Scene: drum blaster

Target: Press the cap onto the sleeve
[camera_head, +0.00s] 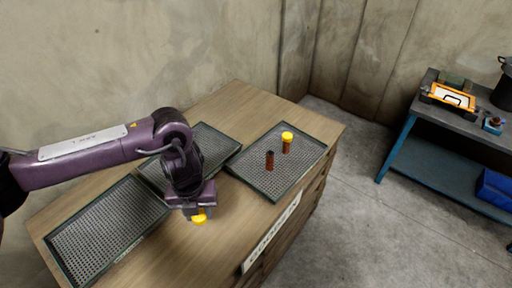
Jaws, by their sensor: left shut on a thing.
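My left gripper (198,213) points down over the wooden cabinet top and is shut on a yellow cap (199,219). The gripper body hides part of the cap. A reddish-brown sleeve (269,161) without a cap stands upright in the right tray, to the right of and behind my gripper, apart from it. A second brown sleeve (287,147) stands farther back in the same tray with a yellow cap (287,136) on its top. My right gripper is not in view.
The right tray (312,172) is mostly empty. A middle tray (221,145), partly behind my arm, and a left tray (105,232) show no items. A blue-framed bench (404,134) with several objects stands at the far right.

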